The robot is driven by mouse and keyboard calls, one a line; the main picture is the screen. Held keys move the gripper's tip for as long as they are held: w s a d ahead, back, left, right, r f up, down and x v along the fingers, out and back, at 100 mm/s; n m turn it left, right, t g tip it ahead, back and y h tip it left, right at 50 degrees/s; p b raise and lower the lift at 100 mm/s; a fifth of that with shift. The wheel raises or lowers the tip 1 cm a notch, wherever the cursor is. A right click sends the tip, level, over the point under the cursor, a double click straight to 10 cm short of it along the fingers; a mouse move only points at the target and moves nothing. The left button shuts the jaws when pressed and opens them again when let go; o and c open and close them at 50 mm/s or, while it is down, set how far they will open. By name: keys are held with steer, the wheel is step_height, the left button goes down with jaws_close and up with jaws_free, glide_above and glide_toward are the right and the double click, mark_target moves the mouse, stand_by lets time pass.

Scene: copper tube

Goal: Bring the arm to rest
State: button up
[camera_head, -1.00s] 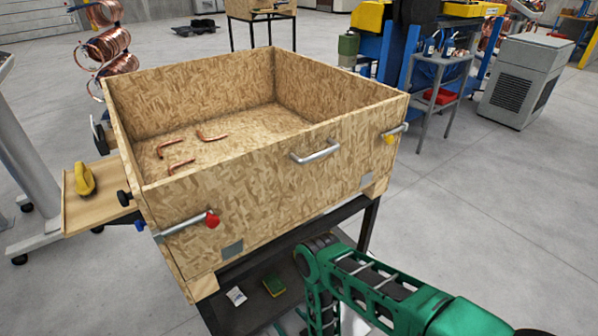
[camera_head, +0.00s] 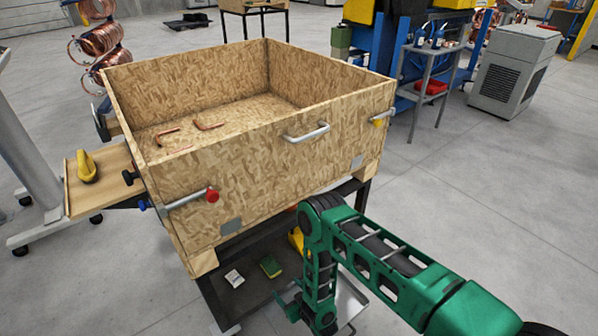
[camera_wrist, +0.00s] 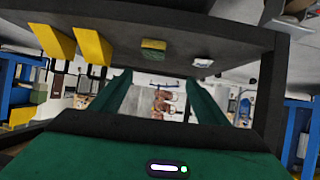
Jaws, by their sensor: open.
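My green arm (camera_head: 385,262) is bent in front of the wooden box in the head view, with its forearm hanging down beside the stand. My gripper (camera_wrist: 160,85) is open in the wrist view, its two green fingers apart with nothing between them. In the head view, the gripper end is low at the bottom edge and hard to make out. The wooden box (camera_head: 265,165) stands on a dark stand. Several bent copper tubes (camera_head: 208,125) lie inside it, one partly hidden by the front wall.
The stand's lower shelf holds a green-and-yellow sponge (camera_head: 271,267) and a white packet (camera_head: 234,278); both also show in the wrist view. A side board (camera_head: 110,190) carries a yellow object (camera_head: 87,167). A grey cabinet (camera_head: 515,72) stands back right. The floor at right is clear.

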steer(key=w+d+r+m+g+h, duration=0.1)
steer(key=w+d+r+h, duration=0.1)
steer(key=w+d+r, duration=0.7)
steer(key=w+d+r+m+h, duration=0.1)
steer(key=w+d+r+h, duration=0.2)
steer(key=w+d+r, duration=0.55)
steer(key=s+d+r+m+g+h, duration=0.1)
steer(key=s+d+r+m+h, duration=0.1)
steer(key=d+r, duration=0.7)
steer(key=s+d+r+m+g+h, duration=0.15)
steer(key=d+r, duration=0.45)
steer(key=r, duration=0.6)
steer(key=s+d+r+m+g, duration=0.4)
steer(key=s+d+r, duration=0.8)
steer(key=s+r, duration=0.45)
steer(key=s+r+m+g+y, duration=0.1)
steer(key=s+r+m, duration=0.1)
steer(key=s, duration=1.2)
steer(key=s+r+m+g+y, duration=0.1)
steer(key=s+r, duration=0.3)
steer(key=s, duration=0.9)
steer(key=shift+s+d+m+g, duration=0.2)
steer(key=shift+s+m+g, duration=0.15)
steer(key=shift+m+g, duration=0.1)
